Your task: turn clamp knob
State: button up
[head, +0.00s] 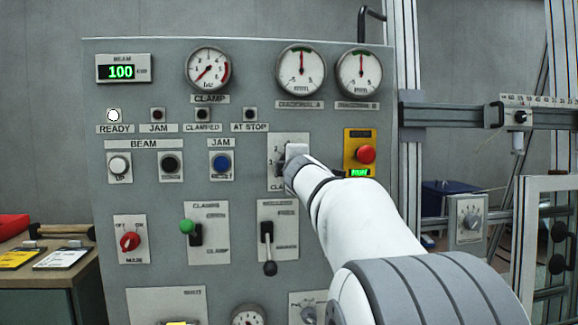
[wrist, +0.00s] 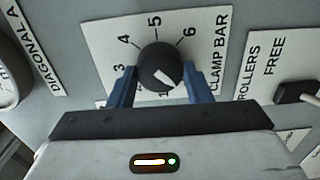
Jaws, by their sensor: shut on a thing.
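The clamp knob is a round black dial with a white pointer mark (wrist: 160,66), on a white plate (wrist: 101,38) numbered around it and lettered CLAMP BAR. In the wrist view the white mark points down and slightly right, toward the gripper side. My gripper (wrist: 158,88) has one blue finger on each side of the knob and is shut on it. The lower numbers are mostly hidden by the gripper. In the head view my gripper (head: 293,152) reaches the plate (head: 289,139) and covers the knob.
A red stop button on a yellow box (head: 365,154) is close right of my gripper. The READY lamp (head: 113,115) is lit white. The BEAM display (head: 121,72) reads 100.

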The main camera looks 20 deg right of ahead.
jog(key=shift+r, duration=0.1)
dwell(0.3)
jog(key=o, duration=1)
jog(key=v, duration=0.7)
jog(key=shift+s, duration=0.35)
jog(key=shift+a, duration=0.15)
